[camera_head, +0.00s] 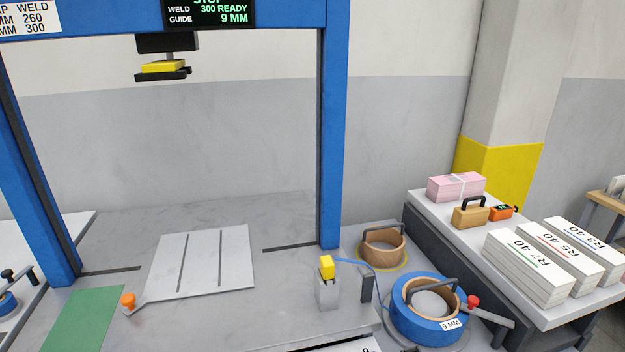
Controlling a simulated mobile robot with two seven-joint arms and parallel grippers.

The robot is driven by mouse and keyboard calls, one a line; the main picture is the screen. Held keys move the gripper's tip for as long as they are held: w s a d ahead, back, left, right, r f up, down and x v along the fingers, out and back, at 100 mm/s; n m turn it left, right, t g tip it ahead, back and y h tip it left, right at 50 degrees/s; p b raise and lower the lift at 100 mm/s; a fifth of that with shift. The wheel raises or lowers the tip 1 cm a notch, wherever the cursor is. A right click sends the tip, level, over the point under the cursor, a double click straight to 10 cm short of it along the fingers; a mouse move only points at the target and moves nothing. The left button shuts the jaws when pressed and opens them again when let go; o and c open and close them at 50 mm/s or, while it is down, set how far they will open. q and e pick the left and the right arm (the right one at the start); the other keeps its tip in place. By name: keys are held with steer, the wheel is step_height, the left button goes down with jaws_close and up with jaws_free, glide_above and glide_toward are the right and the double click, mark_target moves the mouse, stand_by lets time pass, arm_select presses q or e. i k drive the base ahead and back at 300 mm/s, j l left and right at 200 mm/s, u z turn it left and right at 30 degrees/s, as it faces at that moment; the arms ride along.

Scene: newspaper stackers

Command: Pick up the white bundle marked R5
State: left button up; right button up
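The white bundle marked R5 (564,255) lies on the grey side table at the right. Its label reads "R5 40". It is the middle one of three white bundles in a row. The bundle marked R7 (528,268) lies to its left and nearer. The bundle marked R2 (588,243) lies to its right and farther back. The three sit close side by side, with their tops and front ends showing. Neither my left nor my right gripper shows in the head view.
A pink strapped bundle (456,187), a wooden block with a handle (470,213) and an orange device (502,212) stand farther back on the side table (429,208). A blue strap reel (401,318) and a blue machine frame (334,130) stand to the left.

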mark_target(587, 272)
steer(key=z, duration=1.4)
steer(key=i+l+u, duration=0.1)
steer(key=u, duration=0.5)
steer(key=i+l+u, duration=0.2)
steer(key=l, duration=0.25)
steer(key=i+l+u, duration=0.2)
steer(key=l, duration=0.3)
steer(key=l+u, duration=0.2)
steer(key=l, duration=0.3)
steer(key=i+l+u, duration=0.2)
steer(key=l, duration=0.3)
steer(key=k, duration=0.1)
